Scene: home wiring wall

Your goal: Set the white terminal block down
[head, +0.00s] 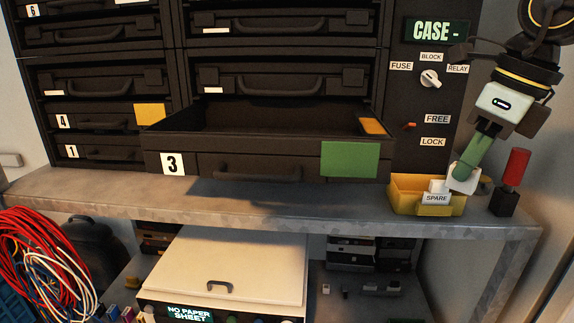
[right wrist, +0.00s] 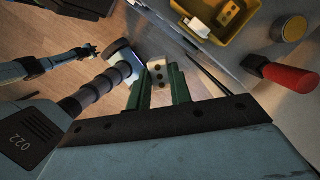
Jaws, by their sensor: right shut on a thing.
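My right gripper (head: 466,172) points down by the right end of the yellow SPARE bin (head: 400,199). In the right wrist view its green fingers (right wrist: 157,88) are shut on the white terminal block (right wrist: 157,68), which has dark holes. The block also shows as a white piece at the fingertips in the head view (head: 463,184). The yellow bin also shows in the right wrist view (right wrist: 242,42), apart from the held block, with pale and yellow pieces inside. An arm end that looks like my left gripper (right wrist: 88,50) is small at the left there; its jaws are unclear.
A red-handled tool (head: 516,168) stands in a black holder just right of the bin. Open drawer 3 (head: 225,166) juts over the grey bench (head: 300,206) to the left. Bare bench lies between drawer and bin. A switch panel (head: 425,130) rises behind.

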